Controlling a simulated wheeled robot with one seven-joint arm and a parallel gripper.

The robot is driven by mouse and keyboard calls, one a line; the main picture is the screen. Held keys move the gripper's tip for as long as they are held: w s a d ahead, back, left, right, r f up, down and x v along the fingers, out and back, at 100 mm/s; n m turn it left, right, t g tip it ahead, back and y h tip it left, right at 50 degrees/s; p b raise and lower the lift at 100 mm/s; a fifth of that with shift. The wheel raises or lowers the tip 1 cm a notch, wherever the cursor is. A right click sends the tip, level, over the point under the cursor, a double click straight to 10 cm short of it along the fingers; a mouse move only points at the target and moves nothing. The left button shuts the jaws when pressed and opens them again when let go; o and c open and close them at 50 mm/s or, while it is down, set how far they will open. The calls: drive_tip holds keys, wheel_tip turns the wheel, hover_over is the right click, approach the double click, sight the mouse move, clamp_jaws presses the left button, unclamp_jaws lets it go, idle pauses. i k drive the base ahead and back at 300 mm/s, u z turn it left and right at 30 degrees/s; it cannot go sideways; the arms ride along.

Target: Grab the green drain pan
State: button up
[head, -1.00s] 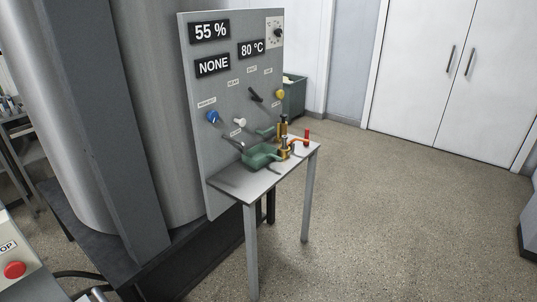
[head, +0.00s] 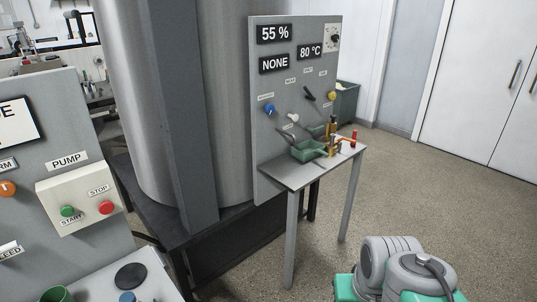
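The green drain pan (head: 309,152) sits on the small grey table (head: 291,176) in front of the upright control panel. It is a shallow tray, and a green handle-like part (head: 317,131) shows just behind it. Brass fittings (head: 333,135) stand close to its right side. Grey and green links of my arm show at the bottom right, well apart from the pan. My gripper itself is not in view.
The grey panel (head: 277,140) with knobs and displays rises behind the table. A large steel tank (head: 175,110) stands left of it. A pump control panel (head: 35,145) is at the near left, above a shelf with a green cup (head: 55,295). Open floor lies right of the table.

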sight(307, 150)
drive_tip(key=z, duration=0.65)
drive_tip(key=i, duration=2.7)
drive_tip(key=u, duration=4.15)
